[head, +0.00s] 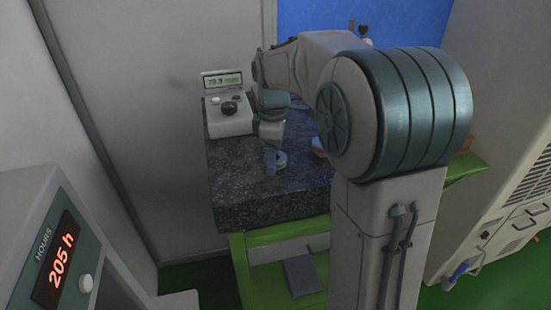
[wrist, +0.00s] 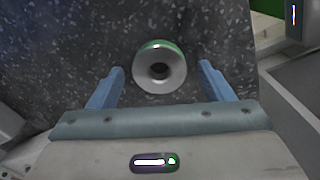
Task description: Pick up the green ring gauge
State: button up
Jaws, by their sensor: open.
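The ring gauge (wrist: 146,79) is a silver ring with a dark centre hole and a green band on its outer side. It rests on the dark speckled stone slab. In the wrist view my gripper (wrist: 160,80) is open, with one blue finger to each side of the ring and clear gaps between.
A grey instrument with a lit display and black knob (head: 229,108) stands at the slab's back left. A blue and orange object (head: 318,145) is partly hidden behind my arm. The front of the stone slab (head: 260,205) is bare. The slab lies on a green bench (head: 240,265).

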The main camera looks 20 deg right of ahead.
jog(key=c, duration=1.3)
jog(key=shift+o, duration=0.2)
